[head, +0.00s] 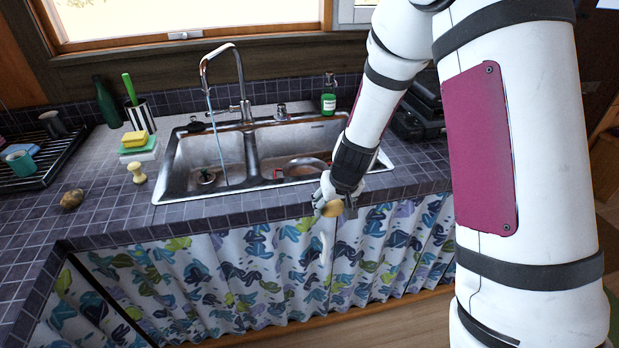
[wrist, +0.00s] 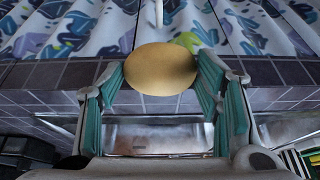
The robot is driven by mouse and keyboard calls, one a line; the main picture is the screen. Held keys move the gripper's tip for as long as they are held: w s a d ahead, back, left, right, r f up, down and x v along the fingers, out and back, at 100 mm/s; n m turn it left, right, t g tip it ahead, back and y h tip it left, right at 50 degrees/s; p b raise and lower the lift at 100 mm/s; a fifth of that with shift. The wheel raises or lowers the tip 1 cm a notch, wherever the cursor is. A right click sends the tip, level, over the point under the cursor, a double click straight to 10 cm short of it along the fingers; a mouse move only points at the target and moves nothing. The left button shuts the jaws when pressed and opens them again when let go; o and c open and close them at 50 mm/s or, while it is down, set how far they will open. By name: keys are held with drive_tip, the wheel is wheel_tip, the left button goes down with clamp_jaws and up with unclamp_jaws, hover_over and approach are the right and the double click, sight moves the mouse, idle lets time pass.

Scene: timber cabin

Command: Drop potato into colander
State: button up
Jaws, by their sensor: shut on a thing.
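My gripper (head: 325,200) is shut on a smooth yellow potato (head: 334,208), just in front of the counter's front edge by the right basin. In the wrist view the potato (wrist: 160,70) sits between the teal-padded fingers (wrist: 162,85). A rounded metal rim (head: 305,162) shows in the right basin of the sink (head: 257,150); it may be the colander, but its inside is mostly hidden. A brown, rough potato-like lump (head: 72,199) lies on the counter at the left.
A tall faucet (head: 243,85) rises behind the sink. A green soap bottle (head: 328,97) stands behind the right basin. Sponges (head: 136,145), a wooden-knobbed brush (head: 137,172) and a striped cup (head: 140,116) stand left of the sink. A patterned curtain (head: 250,270) hangs below the counter.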

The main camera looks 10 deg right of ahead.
drive_tip(key=shift+w+d+r+p, duration=0.1)
drive_tip(key=shift+d+r+p, duration=0.05)
drive_tip(key=shift+r+p, duration=0.3)
drive_tip(key=shift+d+r+p, duration=0.2)
drive_tip(key=shift+r+p, duration=0.1)
